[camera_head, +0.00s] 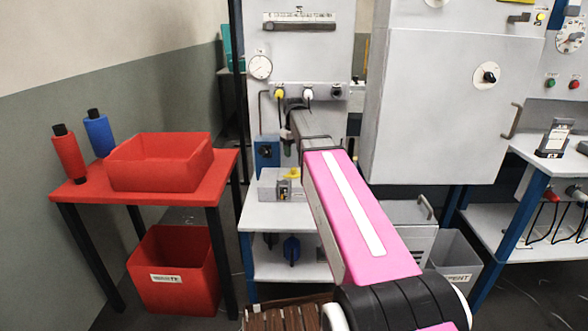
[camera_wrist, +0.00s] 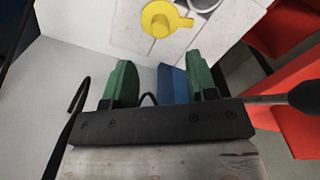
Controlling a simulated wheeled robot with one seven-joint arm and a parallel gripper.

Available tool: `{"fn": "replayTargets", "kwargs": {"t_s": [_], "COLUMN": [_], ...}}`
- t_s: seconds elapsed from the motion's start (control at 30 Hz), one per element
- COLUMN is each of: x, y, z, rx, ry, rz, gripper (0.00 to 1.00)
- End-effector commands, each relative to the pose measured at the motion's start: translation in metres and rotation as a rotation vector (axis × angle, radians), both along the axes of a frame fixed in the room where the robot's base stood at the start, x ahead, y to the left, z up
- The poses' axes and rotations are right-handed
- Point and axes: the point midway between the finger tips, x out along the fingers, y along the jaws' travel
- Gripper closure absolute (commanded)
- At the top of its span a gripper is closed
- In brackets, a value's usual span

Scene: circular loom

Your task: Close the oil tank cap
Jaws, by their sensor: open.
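The yellow cap (camera_head: 293,173) shows on the low light-grey tank (camera_head: 268,186) on the middle bench. In the wrist view the yellow cap (camera_wrist: 158,20) is round with a side tab and lies near the top edge. A grey ring (camera_wrist: 203,4), cut off by the frame edge, is beside it; I cannot tell whether the cap covers an opening. My gripper (camera_wrist: 160,72) has green finger pads, spread apart and empty, and points toward the cap without touching it. In the head view my arm hides part of the tank's right side.
A blue box (camera_head: 266,152) stands behind the tank; blue also shows between my fingers in the wrist view (camera_wrist: 172,88). A panel with a gauge (camera_head: 260,67) and yellow and white connectors rises behind. A red table (camera_head: 200,195) with a red bin (camera_head: 160,162) is at left.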

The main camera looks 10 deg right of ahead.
Motion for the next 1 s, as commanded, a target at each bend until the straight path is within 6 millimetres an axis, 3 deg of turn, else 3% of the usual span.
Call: {"fn": "replayTargets", "kwargs": {"t_s": [0.3, 0.5, 0.97, 1.0], "x": [0.000, 0.000, 0.000, 0.000], "y": [0.000, 0.000, 0.000, 0.000], "z": [-0.052, -0.075, -0.086, -0.086], "rx": [0.000, 0.000, 0.000, 0.000], "ry": [0.001, 0.000, -0.001, -0.001], "rz": [-0.001, -0.001, -0.001, -0.001], "gripper": [0.48, 0.48, 0.48, 0.54]}}
